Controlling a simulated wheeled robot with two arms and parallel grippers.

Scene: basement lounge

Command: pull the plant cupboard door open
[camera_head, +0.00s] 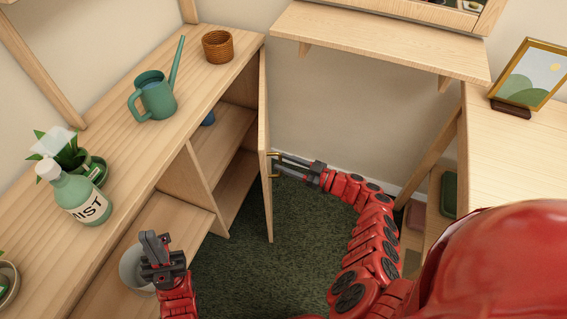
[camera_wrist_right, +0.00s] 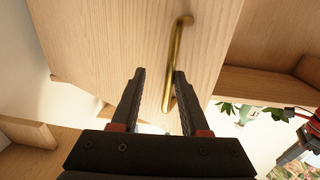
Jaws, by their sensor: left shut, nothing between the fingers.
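The plant cupboard (camera_head: 205,180) is a light wood unit along the left. Its door (camera_head: 265,140) stands swung well out from the front, seen nearly edge-on, with shelves showing beside it. A brass bar handle (camera_head: 273,165) is on the door's right face. It also shows in the right wrist view (camera_wrist_right: 178,60), upright on the wood. My right gripper (camera_head: 278,164) is at the handle with its fingers apart. In the wrist view the handle's lower part lies between the fingers, close to the right one; contact is unclear. My left gripper (camera_head: 153,240) is shut and empty, by the cupboard's lower left.
On the cupboard top stand a spray bottle (camera_head: 82,195), a plant (camera_head: 65,152), a watering can (camera_head: 155,95) and a wicker pot (camera_head: 218,46). A grey bucket (camera_head: 131,268) is behind my left gripper. Dark green carpet (camera_head: 260,265) is clear below the door.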

